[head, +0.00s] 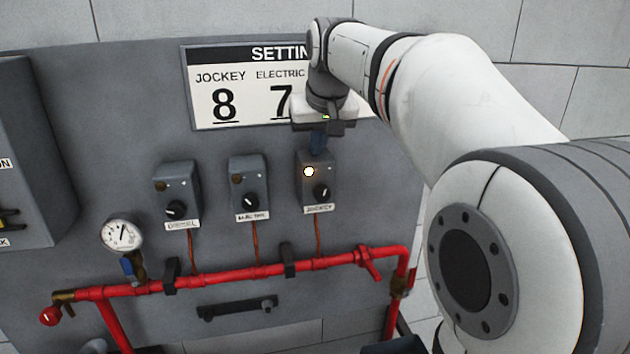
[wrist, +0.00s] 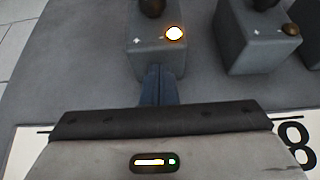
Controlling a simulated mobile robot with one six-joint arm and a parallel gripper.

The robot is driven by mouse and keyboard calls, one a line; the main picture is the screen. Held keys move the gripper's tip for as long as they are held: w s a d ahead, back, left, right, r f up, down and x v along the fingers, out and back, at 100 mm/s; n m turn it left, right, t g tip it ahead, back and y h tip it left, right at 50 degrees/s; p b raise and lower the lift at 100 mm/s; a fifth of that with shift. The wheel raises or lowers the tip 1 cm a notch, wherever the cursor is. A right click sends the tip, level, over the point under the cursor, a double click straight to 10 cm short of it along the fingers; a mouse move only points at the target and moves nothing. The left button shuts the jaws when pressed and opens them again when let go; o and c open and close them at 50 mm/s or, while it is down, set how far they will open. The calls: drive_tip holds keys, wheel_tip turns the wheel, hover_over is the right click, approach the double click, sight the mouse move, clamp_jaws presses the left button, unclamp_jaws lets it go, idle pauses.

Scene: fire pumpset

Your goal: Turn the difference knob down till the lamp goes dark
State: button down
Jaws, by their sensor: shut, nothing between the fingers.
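The box labelled JOCKEY (head: 316,166) is the rightmost of three grey switch boxes on the panel. Its round lamp (head: 309,171) is lit bright white, and glows yellow-white in the wrist view (wrist: 174,33). Its black knob (head: 322,192), with a light pointer mark, sits low on the face. The knob (wrist: 152,8) is cut by the top edge of the wrist view. My gripper (head: 318,149) is shut and empty at the top edge of this box, above lamp and knob. Its dark blue fingers show in the wrist view (wrist: 156,75); I cannot tell whether they touch the box.
The ELECTRIC box (head: 247,185) and DIESEL box (head: 176,193) stand to the left, with unlit lamps. A settings sign (head: 230,98) is behind my wrist. A red pipe (head: 215,275) runs below, with a gauge (head: 122,234) at left.

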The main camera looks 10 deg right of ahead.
drive_tip(key=shift+d+r, duration=0.1)
drive_tip(key=shift+d, duration=0.2)
drive_tip(key=shift+s, duration=0.15)
idle(0.5)
drive_tip(key=shift+s+r, duration=0.15)
wheel_tip(320, 180, up, 6)
drive_tip(key=p, duration=0.5)
drive_tip(key=shift+f, duration=0.2)
